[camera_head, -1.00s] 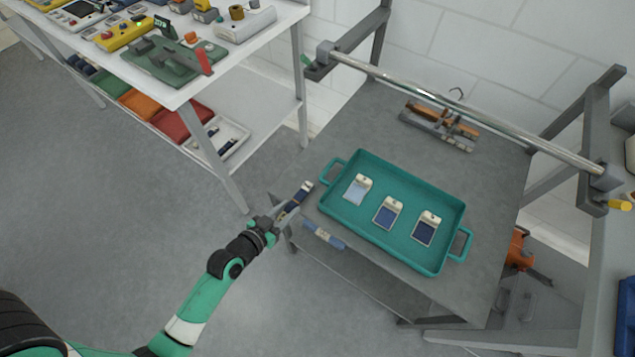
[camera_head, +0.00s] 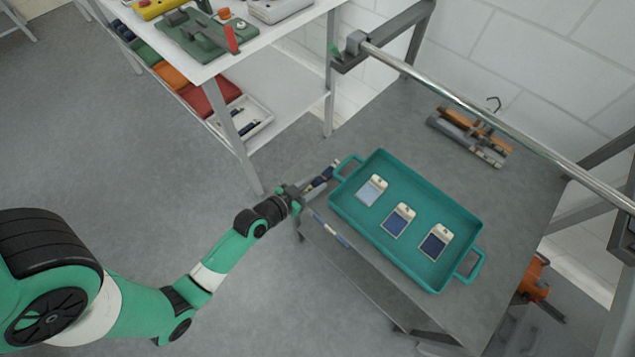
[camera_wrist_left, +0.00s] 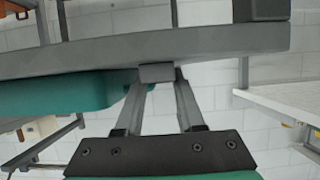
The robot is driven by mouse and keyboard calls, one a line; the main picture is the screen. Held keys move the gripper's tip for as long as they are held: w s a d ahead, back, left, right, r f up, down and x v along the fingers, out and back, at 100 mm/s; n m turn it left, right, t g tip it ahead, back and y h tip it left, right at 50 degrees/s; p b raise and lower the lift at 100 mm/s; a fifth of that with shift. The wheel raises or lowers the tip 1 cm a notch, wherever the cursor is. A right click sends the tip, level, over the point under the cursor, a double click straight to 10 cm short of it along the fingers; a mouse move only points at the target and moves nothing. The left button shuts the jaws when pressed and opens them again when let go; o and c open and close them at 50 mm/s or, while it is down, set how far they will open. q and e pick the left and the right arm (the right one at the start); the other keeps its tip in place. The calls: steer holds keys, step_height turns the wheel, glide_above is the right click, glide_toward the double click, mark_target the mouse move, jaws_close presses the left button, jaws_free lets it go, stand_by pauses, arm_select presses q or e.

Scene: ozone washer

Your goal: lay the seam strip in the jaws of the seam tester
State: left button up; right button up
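My left gripper (camera_head: 318,182) is beside the left end of the teal tray, at the grey table's left corner. In the left wrist view, the fingers come close together at a small grey block (camera_wrist_left: 157,73); no blue shows there. A green-based device with grey blocks and a red lever (camera_head: 205,38), probably the seam tester, stands on the white bench at the upper left, away from the gripper. I cannot make out its jaws. My right gripper is not in view.
The teal tray (camera_head: 352,205) holds three cards with pale tops. A brown-and-grey fixture (camera_head: 470,135) sits at the back of the grey table (camera_head: 400,120). A metal rail (camera_head: 470,105) crosses above it. Coloured bins (camera_head: 208,97) stand under the white bench (camera_head: 285,45).

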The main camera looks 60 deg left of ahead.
arm_select(q)
steer(key=shift+o, duration=1.1)
steer(key=shift+w, duration=0.15)
steer(key=shift+o, duration=0.9)
steer(key=shift+w+a+r, duration=0.15)
steer(key=shift+w, duration=0.1)
steer(key=shift+s, duration=0.2)
steer(key=shift+s+r, duration=0.1)
steer(key=shift+s, duration=0.05)
steer(key=p+v, duration=0.1)
steer(key=v, duration=1)
steer(key=shift+s, duration=0.25)
